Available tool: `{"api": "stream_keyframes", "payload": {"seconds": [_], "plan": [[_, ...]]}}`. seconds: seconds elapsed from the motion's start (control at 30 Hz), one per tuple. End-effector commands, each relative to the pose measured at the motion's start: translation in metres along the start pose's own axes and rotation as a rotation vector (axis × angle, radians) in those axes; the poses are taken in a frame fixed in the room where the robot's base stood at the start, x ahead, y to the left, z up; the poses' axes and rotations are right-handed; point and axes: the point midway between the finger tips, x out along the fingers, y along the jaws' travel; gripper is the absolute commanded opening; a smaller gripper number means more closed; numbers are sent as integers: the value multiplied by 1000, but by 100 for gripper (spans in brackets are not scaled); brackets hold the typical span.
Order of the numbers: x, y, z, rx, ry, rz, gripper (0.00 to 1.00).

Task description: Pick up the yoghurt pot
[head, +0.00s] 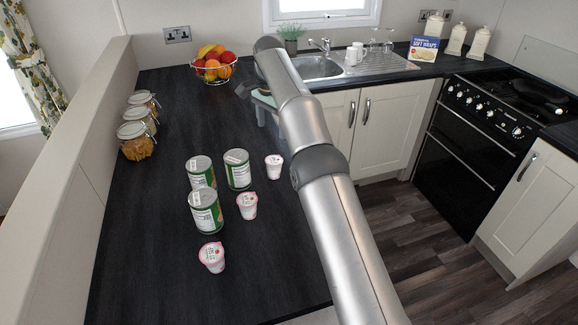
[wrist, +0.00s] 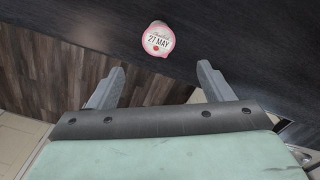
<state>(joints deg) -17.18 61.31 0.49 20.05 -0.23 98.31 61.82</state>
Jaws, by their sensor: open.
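Three small white-and-pink yoghurt pots stand on the dark worktop in the head view: a far yoghurt pot (head: 274,167), a middle yoghurt pot (head: 247,206) and a near yoghurt pot (head: 211,257). My gripper (head: 264,108) is above the worktop's right edge, beyond the far pot, and is partly hidden by my arm. In the wrist view my gripper (wrist: 160,82) is open and empty. One yoghurt pot (wrist: 157,40), its lid marked "27 MAY", lies ahead of the fingertips, apart from them. It looks like the far pot, but I cannot be certain.
Three green-and-white cans (head: 206,212) stand upright left of the pots, close to them. Glass jars (head: 137,139) line the left wall. A fruit basket (head: 213,68) stands at the back. The near worktop is clear; its right edge drops to the floor (head: 420,230).

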Motion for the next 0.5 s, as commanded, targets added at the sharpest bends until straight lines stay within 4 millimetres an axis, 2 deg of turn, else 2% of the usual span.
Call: {"api": "stream_keyframes", "payload": {"seconds": [0.03,0.13,0.4,0.5], "plan": [[20,1,0,0,-2,3,74],[40,1,0,-1,-2,3,74],[90,1,0,-2,-2,3,74],[101,1,0,-2,-1,1,74]]}}
